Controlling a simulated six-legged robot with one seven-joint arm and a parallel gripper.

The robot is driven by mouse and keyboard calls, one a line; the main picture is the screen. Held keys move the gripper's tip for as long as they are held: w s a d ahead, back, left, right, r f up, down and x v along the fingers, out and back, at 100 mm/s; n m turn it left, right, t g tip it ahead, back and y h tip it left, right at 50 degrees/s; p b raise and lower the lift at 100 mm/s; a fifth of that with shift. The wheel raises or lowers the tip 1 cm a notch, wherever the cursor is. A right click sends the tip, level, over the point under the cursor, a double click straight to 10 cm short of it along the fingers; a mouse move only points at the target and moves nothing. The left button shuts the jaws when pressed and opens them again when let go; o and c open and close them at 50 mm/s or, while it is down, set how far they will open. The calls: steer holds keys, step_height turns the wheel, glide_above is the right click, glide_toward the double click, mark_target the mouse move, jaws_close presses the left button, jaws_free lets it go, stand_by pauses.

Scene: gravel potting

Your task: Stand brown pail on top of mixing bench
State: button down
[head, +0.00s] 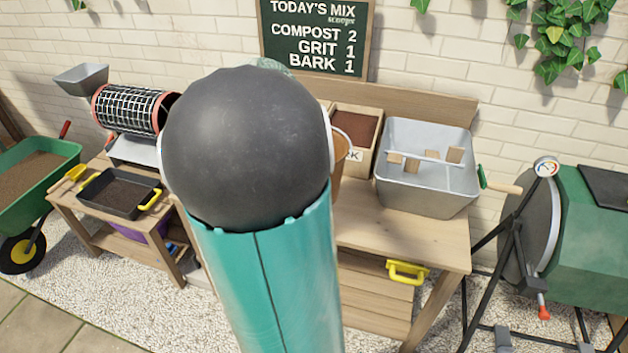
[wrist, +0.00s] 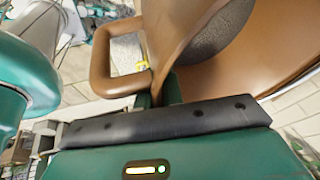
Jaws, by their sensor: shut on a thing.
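The brown pail (head: 341,158) shows only as a sliver in the head view, to the right of my arm's dark round joint, which hides the rest. In the wrist view the pail (wrist: 185,30) fills the upper right, with its inside showing and a brown loop handle (wrist: 100,70) at its left. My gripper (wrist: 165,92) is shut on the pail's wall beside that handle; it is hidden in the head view. The wooden mixing bench (head: 400,236) stands in the middle against the wall. The pail appears over the bench; I cannot tell whether it touches the top.
On the bench are a grey metal tub (head: 425,190) and a wooden bark box (head: 365,160). A lower wooden stand at left bears a black tray (head: 122,210) by a mesh drum (head: 135,110). A green mixer (head: 580,230) stands right. The bench's front right is clear.

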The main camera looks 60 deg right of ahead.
steer(key=w+d+f, duration=0.4)
steer(key=f, duration=0.1)
steer(key=w+d+f, duration=0.2)
steer(key=d, duration=0.1)
steer(key=shift+f, duration=0.2)
steer(key=shift+w+d+f, duration=0.1)
steer(key=shift+d+f, duration=0.05)
steer(key=shift+f, duration=1.6)
steer(key=c, duration=1.5)
jaws_free()
steer(key=shift+f, duration=0.2)
steer(key=shift+c, duration=0.2)
steer(key=shift+r, duration=0.1)
steer(key=v, duration=1.2)
